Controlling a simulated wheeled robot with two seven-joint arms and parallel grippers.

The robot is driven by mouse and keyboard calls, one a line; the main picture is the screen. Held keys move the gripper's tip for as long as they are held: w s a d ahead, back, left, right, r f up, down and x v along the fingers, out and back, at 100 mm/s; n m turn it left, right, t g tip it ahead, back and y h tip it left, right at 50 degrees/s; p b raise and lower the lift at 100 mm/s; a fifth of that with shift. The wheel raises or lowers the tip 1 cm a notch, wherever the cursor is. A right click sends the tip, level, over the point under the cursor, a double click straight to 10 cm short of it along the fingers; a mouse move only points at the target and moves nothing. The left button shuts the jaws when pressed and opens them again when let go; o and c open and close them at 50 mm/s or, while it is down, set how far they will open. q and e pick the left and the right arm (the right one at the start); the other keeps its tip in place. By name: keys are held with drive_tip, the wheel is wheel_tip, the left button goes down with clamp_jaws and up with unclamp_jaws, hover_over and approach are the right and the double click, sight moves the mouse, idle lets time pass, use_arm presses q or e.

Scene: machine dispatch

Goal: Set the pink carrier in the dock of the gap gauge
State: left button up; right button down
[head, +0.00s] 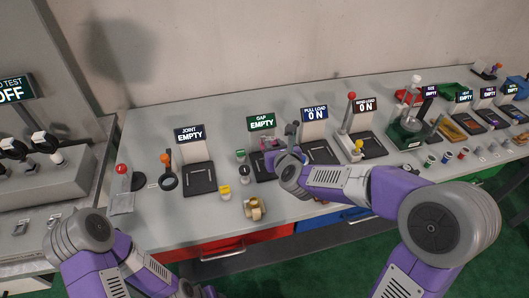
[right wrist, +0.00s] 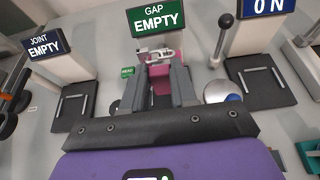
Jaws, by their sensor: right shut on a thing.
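The pink carrier (head: 267,143) is at the gap gauge, in front of its green sign (head: 261,123), which reads GAP EMPTY. In the right wrist view the pink carrier (right wrist: 161,88) shows between the two grey fingers of my right gripper (right wrist: 161,80), which is shut on it. The black dock plate (head: 262,168) of the gap gauge is partly hidden by the carrier and gripper. I cannot tell whether the carrier touches the dock. My left arm shows at the lower left in the head view, but its gripper is out of view.
The joint gauge (head: 198,178) stands to the left, with a red-knobbed lever (head: 121,170) beyond it. The pull load station (head: 316,148) is close on the right. A brass-coloured part (head: 254,209) and a yellow-labelled block (head: 224,192) sit near the front edge.

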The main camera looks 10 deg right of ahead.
wheel_tip(320, 180, down, 5)
drive_tip(key=shift+a+r+b, duration=0.1)
drive_tip(key=shift+b, duration=0.85)
drive_tip(key=shift+w+f+b, duration=0.1)
drive_tip(key=shift+f+b, duration=0.4)
drive_tip(key=shift+f, duration=1.75)
drive_tip(key=shift+f+b, duration=0.15)
drive_tip(key=shift+b, duration=0.15)
drive_tip(key=c, duration=0.9)
unclamp_jaws()
